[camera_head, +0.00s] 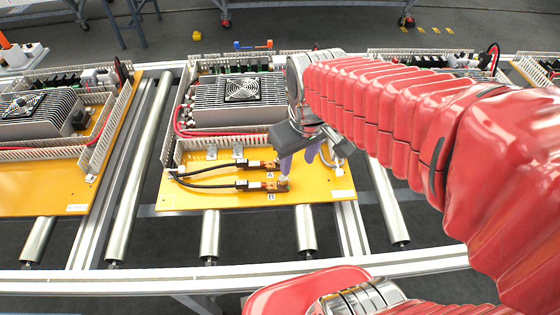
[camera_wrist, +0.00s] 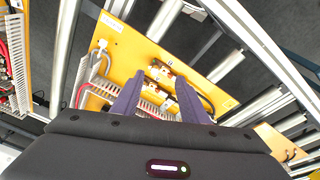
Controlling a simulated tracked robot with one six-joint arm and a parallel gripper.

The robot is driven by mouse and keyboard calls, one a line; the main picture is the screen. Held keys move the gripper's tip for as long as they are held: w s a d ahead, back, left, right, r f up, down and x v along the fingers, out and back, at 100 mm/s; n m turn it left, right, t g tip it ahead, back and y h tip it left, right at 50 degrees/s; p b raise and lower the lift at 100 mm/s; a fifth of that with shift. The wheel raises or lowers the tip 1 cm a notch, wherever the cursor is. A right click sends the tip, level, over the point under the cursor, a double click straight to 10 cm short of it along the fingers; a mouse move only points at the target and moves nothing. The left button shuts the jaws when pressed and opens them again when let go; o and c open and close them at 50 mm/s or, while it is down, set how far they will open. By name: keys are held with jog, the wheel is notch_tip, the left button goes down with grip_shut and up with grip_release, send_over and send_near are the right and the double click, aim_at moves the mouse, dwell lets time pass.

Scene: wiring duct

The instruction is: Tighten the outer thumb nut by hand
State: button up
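A yellow panel (camera_head: 230,200) carries two black cables ending in copper lugs, marked A and B. The lug by A (camera_head: 268,164) is farther from the panel's front edge. The lug by B (camera_head: 268,185) is nearer that edge, with a small pale thumb nut (camera_head: 283,181) at its end. My gripper (camera_head: 298,164) has purple fingers pointing down, above and just right of the lugs. In the wrist view its fingers (camera_wrist: 158,78) stand apart with nothing held between them, and the terminals (camera_wrist: 160,74) show beyond the gap. The nuts are too small there to tell apart.
A finned unit with a fan (camera_head: 242,90) and slotted grey wiring duct (camera_head: 215,143) stand behind the lugs. A looped cable (camera_head: 335,155) lies right of my gripper. The panel rests on conveyor rollers (camera_head: 210,235); another yellow panel (camera_head: 60,195) is at left.

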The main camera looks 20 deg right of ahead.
jog(key=w+f+n+g, duration=0.2)
jog(key=w+f+n, duration=0.25)
jog(key=n, duration=1.75)
send_over(285, 179)
jog(key=w, duration=0.1)
jog(key=shift+a+f, duration=0.1)
jog(key=shift+f, duration=0.1)
notch_tip(285, 179, down, 14)
jog(key=shift+r, duration=0.1)
grip_shut()
dwell(0.4)
